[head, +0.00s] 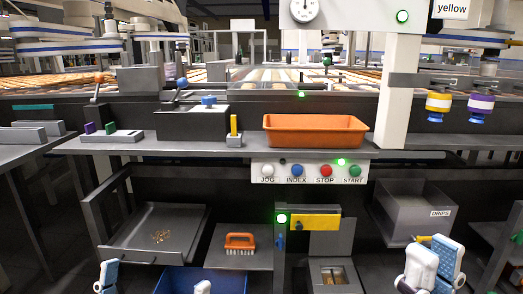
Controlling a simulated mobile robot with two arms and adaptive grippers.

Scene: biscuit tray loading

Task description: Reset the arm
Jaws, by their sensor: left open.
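My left gripper (155,282) shows at the bottom edge on the left. Its white and blue fingers are wide apart and nothing shows between them. Most of it is cut off by the frame. My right gripper (433,262) shows at the bottom right, below the grey DRIPS bin (408,205). Its white and blue parts stand close together, and I cannot tell whether they are open or shut. I see nothing held in it.
An orange tray (315,142) stands on the grey shelf above a button panel (310,172). Below are a crumb pan (185,225), an orange brush (240,241), a blue bin (180,280) and a yellow-fronted post (314,222). Biscuit conveyors run behind.

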